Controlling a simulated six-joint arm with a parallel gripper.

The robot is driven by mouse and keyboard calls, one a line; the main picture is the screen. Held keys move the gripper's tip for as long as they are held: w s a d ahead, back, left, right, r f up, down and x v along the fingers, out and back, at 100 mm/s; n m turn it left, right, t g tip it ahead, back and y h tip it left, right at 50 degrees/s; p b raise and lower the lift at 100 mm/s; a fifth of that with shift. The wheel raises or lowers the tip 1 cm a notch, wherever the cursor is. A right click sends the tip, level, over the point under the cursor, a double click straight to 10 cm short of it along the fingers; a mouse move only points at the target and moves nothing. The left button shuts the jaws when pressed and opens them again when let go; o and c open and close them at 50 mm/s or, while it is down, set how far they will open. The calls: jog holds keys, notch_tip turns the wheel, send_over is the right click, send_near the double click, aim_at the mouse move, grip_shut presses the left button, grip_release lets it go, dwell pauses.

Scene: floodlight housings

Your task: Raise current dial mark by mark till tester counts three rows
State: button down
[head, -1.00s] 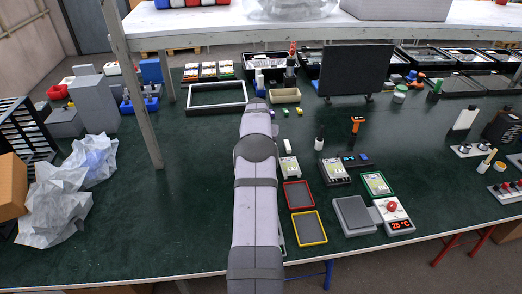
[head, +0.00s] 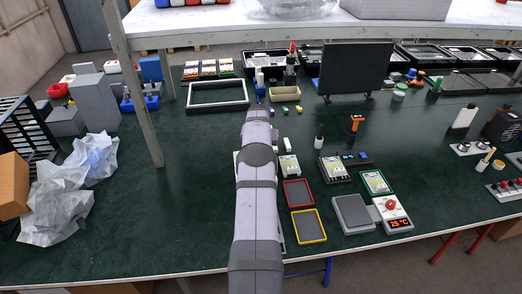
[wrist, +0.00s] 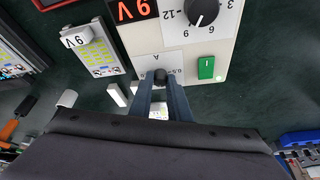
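In the wrist view the white tester panel (wrist: 226,58) has a red display (wrist: 133,10) reading 9 V, a large black voltage dial (wrist: 202,12) and a green switch (wrist: 206,68). The small black current dial (wrist: 160,77) sits in a section marked A, with a 0.5 mark beside it. My gripper (wrist: 161,81) has one finger on each side of this dial, very close to it. I cannot tell whether the fingers press on it. Its pointer is hidden. My arm hides most of the tester in the head view.
Left of the tester in the wrist view lies a white module (wrist: 98,48) labelled 9 V with yellow-green rows. In the head view, a red-rimmed tray (head: 299,192), a yellow-rimmed tray (head: 309,226) and a scale (head: 352,213) lie right of my arm.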

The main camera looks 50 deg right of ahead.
jog(key=shift+w+f+m+g+b, duration=0.2)
jog(key=shift+m+g+b, duration=0.1)
jog(key=shift+m+b, duration=0.7)
jog(key=shift+r+m+g+h+b, duration=0.25)
jog(key=shift+m+g, duration=0.25)
jog(key=shift+m, duration=0.7)
jog(key=c, duration=1.7)
grip_release()
jog(key=shift+o, duration=0.2)
jog(key=shift+a, duration=0.1)
jog(key=b+v, duration=0.2)
jog(key=v, duration=0.5)
jog(key=shift+b, duration=0.4)
